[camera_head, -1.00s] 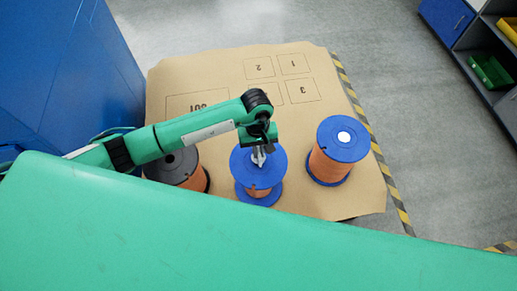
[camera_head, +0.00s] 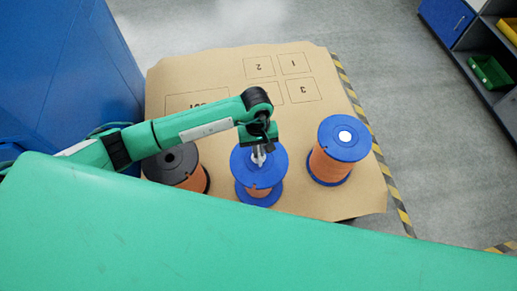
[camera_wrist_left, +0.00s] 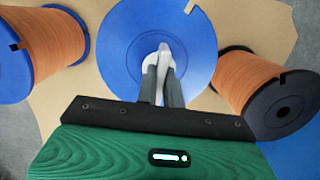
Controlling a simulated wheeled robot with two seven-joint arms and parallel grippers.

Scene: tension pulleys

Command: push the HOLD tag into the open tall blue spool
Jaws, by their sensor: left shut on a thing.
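My left gripper (camera_head: 259,157) points down over the middle blue-flanged spool (camera_head: 245,163), which has an orange winding. It is shut on a pale, narrow piece (camera_wrist_left: 164,58), taken to be the HOLD tag; no lettering is readable. The wrist view shows the fingers (camera_wrist_left: 162,80) and this piece over the centre of the spool's blue top flange (camera_wrist_left: 120,38). They hide the hub hole, so I cannot tell whether the tag is inside it or just above. My right gripper is not in view.
Another blue-flanged spool (camera_head: 333,152), with a white centre (camera_head: 344,136), stands to the right. A black-flanged spool (camera_head: 160,163) with an open hole stands to the left, partly under my arm. The brown mat (camera_head: 215,70) is clear behind them. A blue cabinet (camera_head: 70,65) stands at left.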

